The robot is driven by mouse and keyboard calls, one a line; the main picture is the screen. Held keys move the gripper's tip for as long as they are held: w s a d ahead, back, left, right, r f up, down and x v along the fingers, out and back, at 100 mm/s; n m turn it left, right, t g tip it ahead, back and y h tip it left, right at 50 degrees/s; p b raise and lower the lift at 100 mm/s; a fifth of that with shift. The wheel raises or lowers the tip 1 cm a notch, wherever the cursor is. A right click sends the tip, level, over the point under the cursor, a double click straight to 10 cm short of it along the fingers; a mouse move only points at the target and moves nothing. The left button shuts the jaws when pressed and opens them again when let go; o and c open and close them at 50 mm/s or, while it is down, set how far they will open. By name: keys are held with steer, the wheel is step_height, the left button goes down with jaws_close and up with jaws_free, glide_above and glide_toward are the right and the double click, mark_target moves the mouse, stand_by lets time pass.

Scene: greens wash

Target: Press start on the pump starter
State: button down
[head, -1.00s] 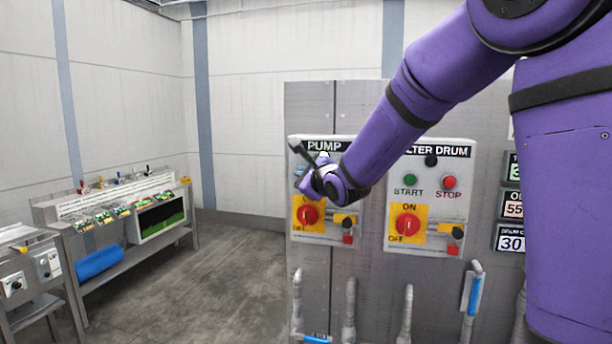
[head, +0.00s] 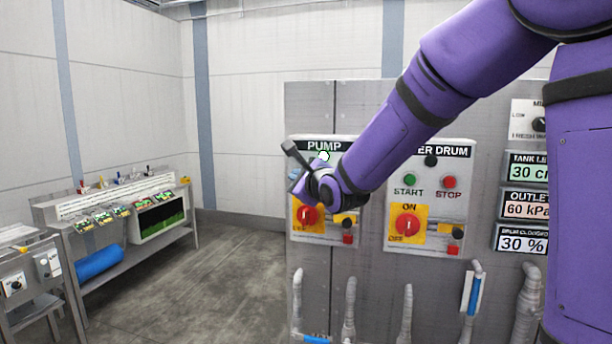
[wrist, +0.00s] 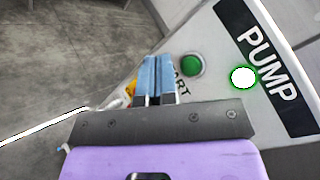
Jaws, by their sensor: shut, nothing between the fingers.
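The pump starter (head: 345,237) is the left grey box on the cabinet, labelled PUMP. Its green start button (wrist: 191,65) shows in the wrist view, just right of my fingertips, with part of the START lettering beside it. A lamp on the starter glows white with a green rim in the head view (head: 323,156) and in the wrist view (wrist: 243,77). My gripper (wrist: 158,60) has its blue fingers together and empty. It is in front of the starter, apart from the button in the picture. In the head view my gripper hides the starter's buttons.
The filter drum starter (head: 470,205) is on the right, with its own start and stop buttons. A red rotary switch (head: 307,215) is below my gripper. Readouts (head: 526,204) are farther right; the outlet reads 60 kPa. Pipes run below. Open floor lies left.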

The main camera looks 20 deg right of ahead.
steer(key=shift+s+a, duration=0.6)
steer(key=shift+s, duration=0.25)
steer(key=s+d+f+n+g+h, duration=0.1)
steer(key=s+n+g, duration=0.3)
steer(key=s+n, duration=0.4)
steer(key=s+d+f+n+g+h, duration=0.1)
steer(key=s+d+n+g, duration=0.3)
steer(key=s+n, duration=0.4)
steer(key=s+d+f+n+g+h, duration=0.1)
steer(key=s+n, duration=0.7)
steer(key=s, duration=1.1)
steer(key=d+f+g, duration=0.1)
steer(key=d+g, duration=0.1)
steer(key=shift+s+g, duration=0.35)
steer(key=shift+g, duration=0.05)
